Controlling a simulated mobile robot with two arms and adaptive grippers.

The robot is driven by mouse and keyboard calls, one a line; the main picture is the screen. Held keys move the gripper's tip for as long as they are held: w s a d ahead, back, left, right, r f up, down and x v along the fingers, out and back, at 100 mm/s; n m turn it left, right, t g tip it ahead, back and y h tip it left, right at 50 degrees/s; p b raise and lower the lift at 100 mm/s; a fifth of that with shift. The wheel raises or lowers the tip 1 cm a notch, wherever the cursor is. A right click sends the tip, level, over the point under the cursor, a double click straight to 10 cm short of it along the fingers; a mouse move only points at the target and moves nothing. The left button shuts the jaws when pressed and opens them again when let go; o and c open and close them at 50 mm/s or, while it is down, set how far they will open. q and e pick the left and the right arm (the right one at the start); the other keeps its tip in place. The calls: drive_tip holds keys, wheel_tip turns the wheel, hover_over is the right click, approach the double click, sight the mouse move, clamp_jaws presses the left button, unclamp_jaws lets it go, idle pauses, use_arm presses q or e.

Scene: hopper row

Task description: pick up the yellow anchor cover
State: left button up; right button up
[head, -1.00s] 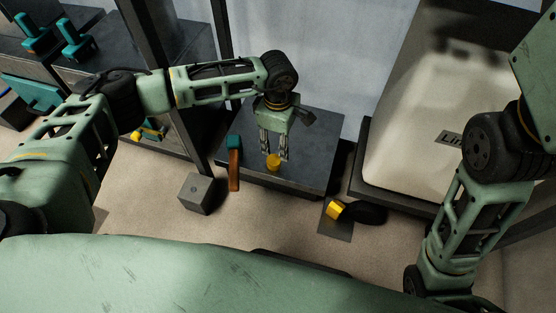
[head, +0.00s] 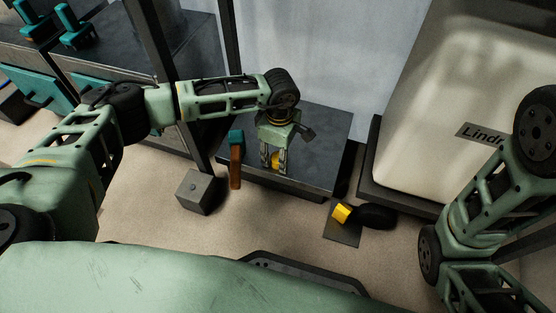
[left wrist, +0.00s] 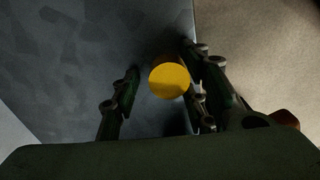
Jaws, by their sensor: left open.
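The yellow anchor cover (head: 275,159) is a small round yellow piece at the dark low platform (head: 318,128). In the left wrist view its round yellow face (left wrist: 169,78) shows between the fingers, nearer the right-hand ones. My left gripper (head: 274,168) is open and points down, with its fingers on either side of the cover. A gap shows on the left of the cover in the left wrist view; whether the right-hand fingers touch it I cannot tell. My right arm is at the right edge of the head view, but its gripper is not visible.
A teal-topped, brown-handled tool (head: 236,165) is at the platform's left edge. A grey block (head: 198,190) stands nearby. A large pale hopper (head: 430,100) fills the right; a dark post (head: 150,45) stands left.

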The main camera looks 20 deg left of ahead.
use_arm(q)
drive_tip(key=shift+c, duration=0.5)
drive_tip(key=c, duration=0.6)
drive_tip(key=shift+c, duration=0.2)
drive_tip(key=shift+r, duration=0.1)
